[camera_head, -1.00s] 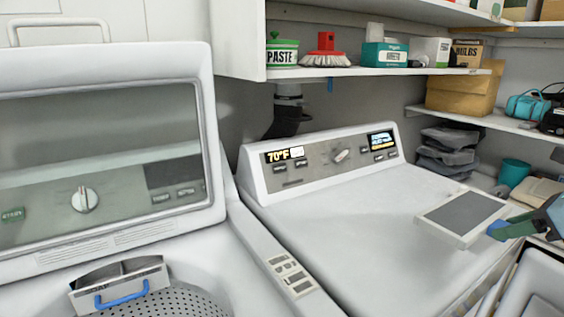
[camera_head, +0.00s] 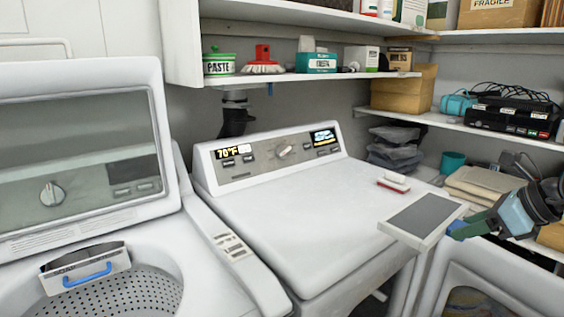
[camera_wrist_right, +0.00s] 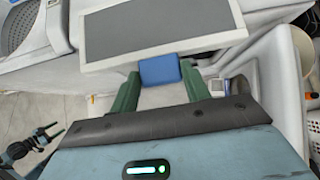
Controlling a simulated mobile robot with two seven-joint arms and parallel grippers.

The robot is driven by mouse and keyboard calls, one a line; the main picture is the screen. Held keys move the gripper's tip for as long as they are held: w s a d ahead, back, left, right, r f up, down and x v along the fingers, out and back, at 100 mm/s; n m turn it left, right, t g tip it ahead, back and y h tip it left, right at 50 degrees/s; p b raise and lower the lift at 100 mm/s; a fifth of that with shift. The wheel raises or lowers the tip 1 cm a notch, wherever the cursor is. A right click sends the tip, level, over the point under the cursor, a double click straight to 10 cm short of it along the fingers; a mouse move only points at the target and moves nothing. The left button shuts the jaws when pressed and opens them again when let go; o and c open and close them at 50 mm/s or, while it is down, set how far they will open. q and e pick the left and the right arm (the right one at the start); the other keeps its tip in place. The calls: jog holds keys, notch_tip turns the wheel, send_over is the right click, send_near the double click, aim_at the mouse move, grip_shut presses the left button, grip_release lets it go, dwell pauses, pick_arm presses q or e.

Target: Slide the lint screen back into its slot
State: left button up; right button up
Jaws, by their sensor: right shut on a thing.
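The lint screen (camera_head: 424,216) is a flat panel with grey mesh, a white frame and a blue tab. My right gripper (camera_head: 462,229) is shut on the blue tab, holding the screen out over the dryer's front right part. In the right wrist view, the tab (camera_wrist_right: 159,70) sits between the green fingers, with the screen beyond. My left gripper (camera_wrist_right: 48,137) shows small at the lower left of that view, its fingers apart and empty. The white dryer (camera_head: 290,205) has a control panel at its back. I cannot make out the slot.
An open washer (camera_head: 120,290) stands at left. An open white door (camera_head: 450,270) is at lower right. Loaded shelves (camera_head: 300,78) run behind. The dryer's middle top is clear.

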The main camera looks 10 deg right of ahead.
pick_arm(q)
jog(key=w+a+r+t+p, duration=0.1)
jog(key=w+r+t+p, duration=0.1)
jog(key=w+r+p, duration=0.4)
notch_tip(320, 180, up, 5)
jog(key=p, duration=0.3)
jog(key=shift+w, duration=0.25)
pick_arm(e)
jog(key=s+a+f+n+g+y, duration=0.1)
jog(key=s+a, duration=0.4)
jog(key=a, duration=0.6)
jog(key=s+a+f+n+g+y, duration=0.1)
jog(key=s+a+f+n+y, duration=0.1)
jog(key=s+a, duration=0.4)
jog(key=a+f+n, duration=0.1)
jog(key=a+n, duration=0.1)
jog(key=a, duration=0.3)
jog(key=shift+s+a+f+g, duration=0.3)
jog(key=shift+a+f+g, duration=0.05)
jog(key=shift+g, duration=0.05)
